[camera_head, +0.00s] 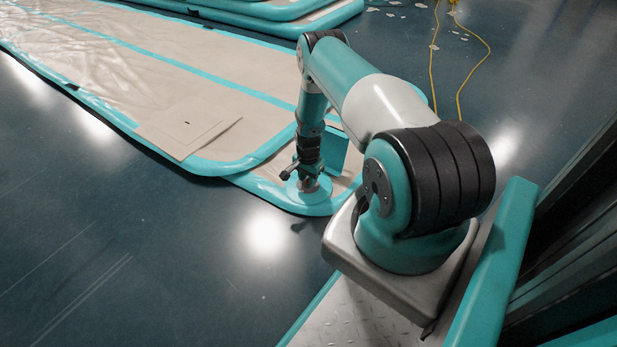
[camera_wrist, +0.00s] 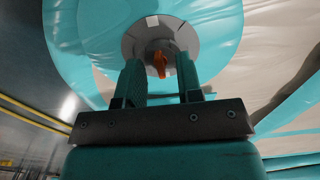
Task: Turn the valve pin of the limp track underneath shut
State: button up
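In the wrist view the valve (camera_wrist: 133,46) is a round grey plate on teal, wrinkled fabric, with an orange pin (camera_wrist: 157,68) at its centre. My gripper (camera_wrist: 158,61) is open, one finger on each side of the pin, with a gap showing on both sides. I cannot tell how deep the fingertips reach. In the head view my gripper (camera_head: 307,182) points down over the valve at the end of the lower track (camera_head: 265,190), which sticks out from under another track (camera_head: 215,65). The pin is hidden there.
The upper track's beige top is creased and carries a flat panel (camera_head: 187,124). More stacked tracks (camera_head: 285,12) lie at the back. A yellow cord (camera_head: 474,75) and pale scraps (camera_head: 470,33) lie on the floor at the right. The dark floor (camera_head: 130,250) at the left is clear.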

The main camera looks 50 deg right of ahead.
notch_tip(320, 180, up, 17)
jog(key=p, duration=0.8)
jog(key=shift+r+p, duration=0.2)
jog(key=shift+p, duration=0.1)
jog(key=w+a+r+n+t+y+p, duration=0.1)
jog(key=w+a+r+n, duration=0.2)
jog(key=a+r, duration=0.45)
jog(key=w+a+r+n+p, duration=0.1)
jog(key=w+a+r+n, duration=0.3)
jog(key=r, duration=0.7)
jog(key=s+a+r+n+y, duration=0.1)
jog(key=s+a+r+n, duration=0.15)
jog(key=a+r, duration=0.45)
jog(key=s+a+r+n, duration=0.1)
jog(key=a+r+n, duration=0.2)
jog(key=a+r, duration=0.45)
jog(key=s+a+r+n+y+p, duration=0.1)
jog(key=s+a+r+n, duration=0.35)
jog(key=s, duration=0.35)
jog(key=s+a+r+n+g+p, duration=0.1)
jog(key=s+a+r+n, duration=0.2)
jog(key=s+a+r, duration=0.3)
jog(key=s+a+r+n+y+p, duration=0.1)
jog(key=s+a+r+n, duration=0.35)
jog(key=s, duration=0.45)
notch_tip(320, 180, up, 37)
jog(key=p, duration=3.8)
jog(key=shift+s+a+r, duration=0.15)
jog(key=shift+s+a, duration=0.05)
jog(key=shift+s, duration=0.25)
